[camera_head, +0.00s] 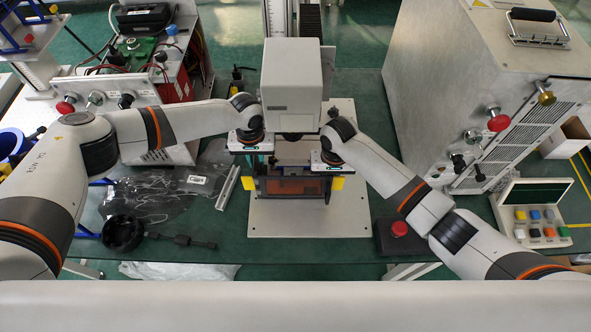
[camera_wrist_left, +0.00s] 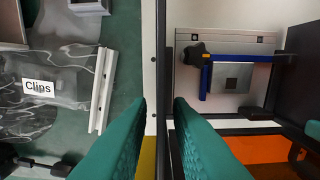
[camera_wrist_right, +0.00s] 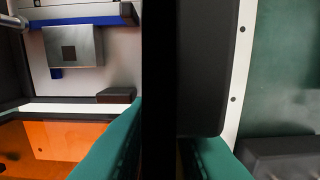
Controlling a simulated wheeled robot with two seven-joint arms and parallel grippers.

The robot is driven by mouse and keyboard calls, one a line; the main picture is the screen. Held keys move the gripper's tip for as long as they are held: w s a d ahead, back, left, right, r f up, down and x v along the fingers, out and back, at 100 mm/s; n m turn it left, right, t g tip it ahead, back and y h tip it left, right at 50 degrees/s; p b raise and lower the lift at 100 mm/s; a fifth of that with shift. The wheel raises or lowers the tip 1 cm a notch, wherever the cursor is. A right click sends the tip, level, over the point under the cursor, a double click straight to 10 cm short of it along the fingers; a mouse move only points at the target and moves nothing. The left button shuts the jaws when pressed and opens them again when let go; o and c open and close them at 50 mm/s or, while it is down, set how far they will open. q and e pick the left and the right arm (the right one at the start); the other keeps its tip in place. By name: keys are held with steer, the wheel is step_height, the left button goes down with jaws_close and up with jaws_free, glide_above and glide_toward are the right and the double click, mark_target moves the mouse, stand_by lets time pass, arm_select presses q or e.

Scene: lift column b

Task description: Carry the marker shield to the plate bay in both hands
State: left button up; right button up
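The marker shield, a dark-framed box with an orange panel (camera_head: 292,186) and yellow side tabs, stands under the white marker head on a pale base plate. My left gripper (camera_head: 250,146) is over its left side. In the left wrist view its teal fingers stand apart on both sides of a thin dark wall, with a gap beside the wall. My right gripper (camera_head: 331,160) is over the shield's right side; in the right wrist view its fingers stand apart around a broad black wall that hides part of them. I cannot make out which place is the plate bay.
The white marker head (camera_head: 291,84) rises between my arms. A large grey cabinet (camera_head: 480,80) stands at right. A red button box (camera_head: 399,232) and a colored-button panel (camera_head: 538,215) lie near right. A clear "Clips" bag (camera_head: 165,190) and a grey rail (camera_head: 228,187) lie left.

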arm_select(q)
jaws_close()
arm_select(e)
jaws_close()
arm_select(q)
steer(key=shift+w+a, duration=0.1)
steer(key=shift+a, duration=0.15)
arm_select(e)
steer(key=shift+d, duration=0.2)
stand_by(0.4)
arm_select(q)
steer(key=shift+r, duration=0.1)
arm_select(e)
steer(key=shift+w+r, duration=0.1)
steer(key=shift+w, duration=0.05)
